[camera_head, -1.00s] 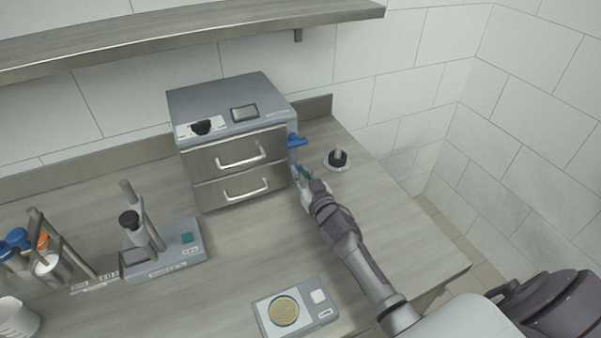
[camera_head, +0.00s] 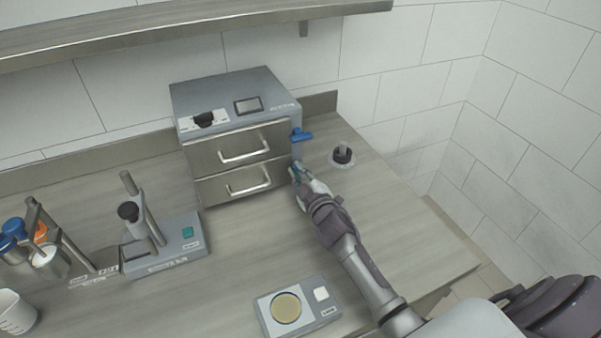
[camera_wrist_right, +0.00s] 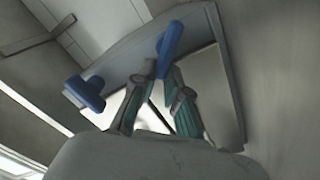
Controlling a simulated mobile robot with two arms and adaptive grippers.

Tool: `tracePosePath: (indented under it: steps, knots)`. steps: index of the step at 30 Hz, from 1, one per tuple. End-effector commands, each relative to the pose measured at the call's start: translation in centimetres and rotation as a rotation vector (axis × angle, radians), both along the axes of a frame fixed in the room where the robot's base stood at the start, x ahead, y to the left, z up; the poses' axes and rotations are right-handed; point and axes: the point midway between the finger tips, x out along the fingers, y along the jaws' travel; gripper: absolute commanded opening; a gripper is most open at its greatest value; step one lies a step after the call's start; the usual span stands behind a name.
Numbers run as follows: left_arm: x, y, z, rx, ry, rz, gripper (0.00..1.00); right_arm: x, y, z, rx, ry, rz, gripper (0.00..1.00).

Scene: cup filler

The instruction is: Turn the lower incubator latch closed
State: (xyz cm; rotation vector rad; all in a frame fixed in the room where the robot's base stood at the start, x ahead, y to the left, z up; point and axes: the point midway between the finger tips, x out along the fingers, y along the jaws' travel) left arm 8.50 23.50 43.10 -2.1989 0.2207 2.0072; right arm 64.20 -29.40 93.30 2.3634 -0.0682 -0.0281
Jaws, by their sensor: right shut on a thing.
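The grey incubator (camera_head: 235,108) stands on the bench with two metal drawers, both shut. Its blue upper latch (camera_head: 302,135) sticks out at the right side; it also shows in the right wrist view (camera_wrist_right: 86,92). My right gripper (camera_head: 296,175) is at the incubator's right side, by the lower drawer. In the right wrist view its teal-padded fingers (camera_wrist_right: 160,78) are shut on the blue lower latch (camera_wrist_right: 170,45), whose free end shows past the fingertips. In the head view my gripper hides the lower latch. My left gripper is not in view.
A black-knobbed fixture (camera_head: 342,155) stands on the bench right of the incubator. A shelf (camera_head: 200,30) hangs above.

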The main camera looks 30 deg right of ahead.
Motion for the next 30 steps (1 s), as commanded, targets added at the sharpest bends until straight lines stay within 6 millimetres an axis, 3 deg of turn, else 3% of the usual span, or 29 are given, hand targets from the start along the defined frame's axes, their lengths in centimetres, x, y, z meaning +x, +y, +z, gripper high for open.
tracePosePath:
  steps: [18, 30]
  knots:
    - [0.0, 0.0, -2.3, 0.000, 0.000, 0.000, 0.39, 0.0, 0.8, -1.5, -0.561, 0.033, 0.002, 0.00]
    - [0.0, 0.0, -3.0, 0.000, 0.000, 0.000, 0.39, 0.0, 0.9, -1.9, -0.767, 0.046, 0.003, 0.00]
